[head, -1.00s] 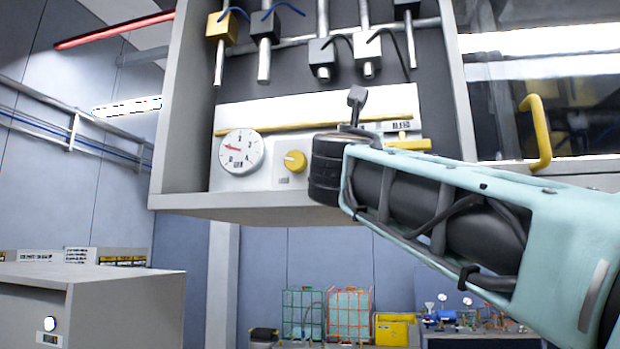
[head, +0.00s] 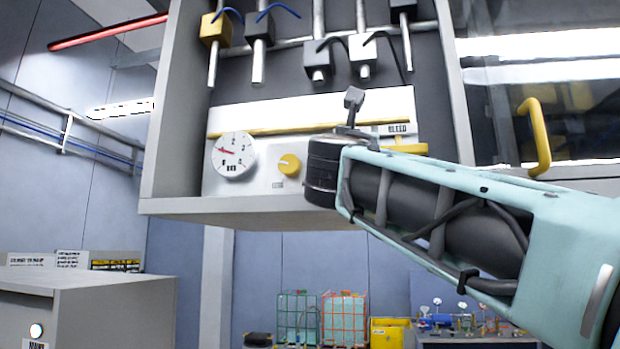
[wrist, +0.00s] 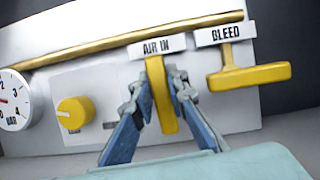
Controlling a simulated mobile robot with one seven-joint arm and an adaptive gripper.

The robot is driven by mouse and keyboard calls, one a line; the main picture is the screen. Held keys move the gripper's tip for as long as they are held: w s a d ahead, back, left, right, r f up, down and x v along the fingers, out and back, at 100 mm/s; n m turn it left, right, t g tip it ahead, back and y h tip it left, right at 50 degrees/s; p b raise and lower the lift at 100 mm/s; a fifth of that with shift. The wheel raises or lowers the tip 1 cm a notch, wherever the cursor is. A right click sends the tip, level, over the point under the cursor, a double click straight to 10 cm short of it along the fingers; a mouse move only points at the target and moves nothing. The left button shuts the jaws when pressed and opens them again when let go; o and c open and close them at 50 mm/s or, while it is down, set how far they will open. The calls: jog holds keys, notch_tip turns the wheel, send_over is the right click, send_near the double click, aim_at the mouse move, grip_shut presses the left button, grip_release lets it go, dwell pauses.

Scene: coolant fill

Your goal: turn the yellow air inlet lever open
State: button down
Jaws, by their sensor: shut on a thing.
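The yellow air inlet lever (wrist: 161,98) hangs down below the "AIR IN" label (wrist: 156,47) in the wrist view, tilted slightly in the picture. My gripper (wrist: 158,92) has one blue-grey finger on each side of the lever and is shut on it. In the head view, the dark wrist end of my arm is in front of the panel and hides the lever and my fingers.
A yellow T-shaped bleed handle (wrist: 249,76) is close to the right of my fingers. A yellow knob (head: 289,164) and a round gauge (head: 234,155) sit to the left on the white panel. Pipes with valves (head: 317,62) hang above, inside the grey cabinet (head: 160,150).

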jog(key=shift+m, duration=0.7)
jog(key=c, duration=1.9)
grip_release()
jog(key=shift+s, duration=0.1)
jog(key=v, duration=0.7)
jog(key=shift+s+a+f, duration=0.1)
jog(key=shift+s+a, duration=0.05)
